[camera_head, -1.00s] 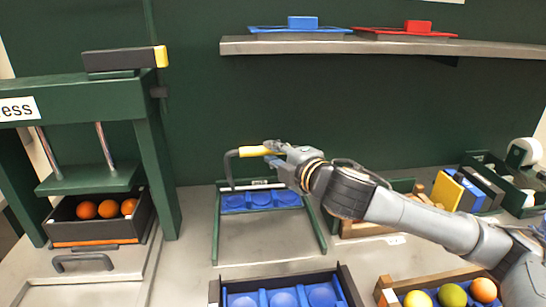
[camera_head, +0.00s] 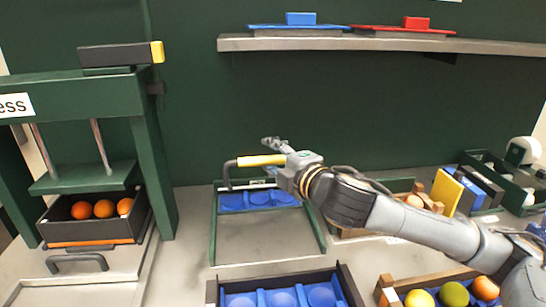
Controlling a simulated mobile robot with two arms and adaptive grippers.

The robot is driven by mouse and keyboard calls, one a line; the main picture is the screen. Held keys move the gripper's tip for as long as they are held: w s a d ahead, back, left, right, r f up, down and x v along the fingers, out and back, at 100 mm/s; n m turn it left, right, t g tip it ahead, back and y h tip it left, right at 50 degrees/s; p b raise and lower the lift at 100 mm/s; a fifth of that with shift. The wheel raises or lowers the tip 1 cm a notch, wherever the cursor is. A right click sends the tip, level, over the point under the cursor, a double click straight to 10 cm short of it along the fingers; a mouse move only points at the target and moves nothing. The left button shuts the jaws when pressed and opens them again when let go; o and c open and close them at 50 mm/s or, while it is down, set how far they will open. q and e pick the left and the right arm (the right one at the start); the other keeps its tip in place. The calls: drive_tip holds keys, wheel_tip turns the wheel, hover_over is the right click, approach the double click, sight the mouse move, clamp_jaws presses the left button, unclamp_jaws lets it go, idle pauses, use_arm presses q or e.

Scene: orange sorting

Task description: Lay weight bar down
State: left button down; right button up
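A bar with a yellow grip (camera_head: 262,160) and a bent black arm stands over the back of a green-railed frame (camera_head: 214,230). I take it for the weight bar. The grip lies level, and the black arm runs down from its left end. My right gripper (camera_head: 275,150) is at the right end of the grip. One finger shows above the grip with a gap between them; the other finger is hidden or unclear. The gripper looks open, and whether it touches the grip I cannot tell. My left gripper is not in view.
A green press (camera_head: 152,150) stands at left over a dark box (camera_head: 95,228) of oranges. A blue-lined tray (camera_head: 347,285) is in front, and a wooden fruit crate (camera_head: 385,292) is at front right. A shelf (camera_head: 380,44) runs along the back wall.

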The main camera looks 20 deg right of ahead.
drive_tip(key=shift+r, duration=0.1)
drive_tip(key=s, duration=0.7)
drive_tip(key=shift+s+d+r, duration=0.15)
drive_tip(key=shift+d+r, duration=0.2)
drive_tip(key=shift+d, duration=0.1)
